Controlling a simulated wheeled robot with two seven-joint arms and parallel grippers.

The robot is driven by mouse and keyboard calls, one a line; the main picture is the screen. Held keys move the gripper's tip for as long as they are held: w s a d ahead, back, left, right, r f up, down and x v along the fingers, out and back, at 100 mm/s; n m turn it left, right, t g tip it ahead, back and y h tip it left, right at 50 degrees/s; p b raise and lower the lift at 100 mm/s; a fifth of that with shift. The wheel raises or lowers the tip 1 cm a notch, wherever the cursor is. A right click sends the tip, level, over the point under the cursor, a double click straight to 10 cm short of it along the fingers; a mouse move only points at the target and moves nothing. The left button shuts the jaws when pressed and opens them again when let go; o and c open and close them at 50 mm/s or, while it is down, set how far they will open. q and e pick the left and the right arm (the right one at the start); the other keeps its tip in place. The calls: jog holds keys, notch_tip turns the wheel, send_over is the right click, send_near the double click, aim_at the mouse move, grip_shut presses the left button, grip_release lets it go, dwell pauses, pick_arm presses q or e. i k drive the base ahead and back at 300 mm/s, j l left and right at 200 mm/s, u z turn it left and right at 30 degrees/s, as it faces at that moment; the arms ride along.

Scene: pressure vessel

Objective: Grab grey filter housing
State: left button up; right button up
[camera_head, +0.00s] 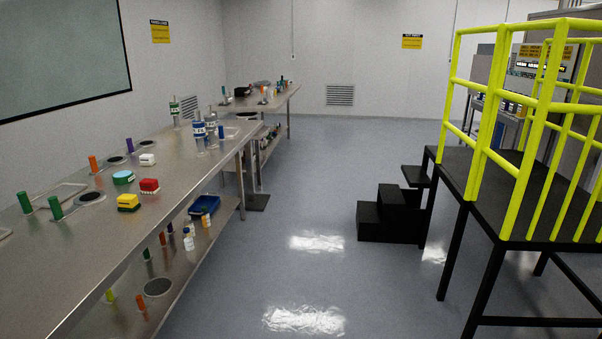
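One with a green band (175,110) stands farther back to the left. I cannot tell for certain which of them is the grey filter housing. Neither of my grippers is in view.
Black steps (391,216) and a yellow-railed platform (470,178) stand right. The floor aisle (300,245) is clear.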

aim_at(209, 118)
jog(key=i+u, duration=0.1)
jog(key=i, duration=0.95)
jog(key=i+l, duration=0.25)
jog(key=i, duration=0.8)
jog(key=j+u, duration=0.05)
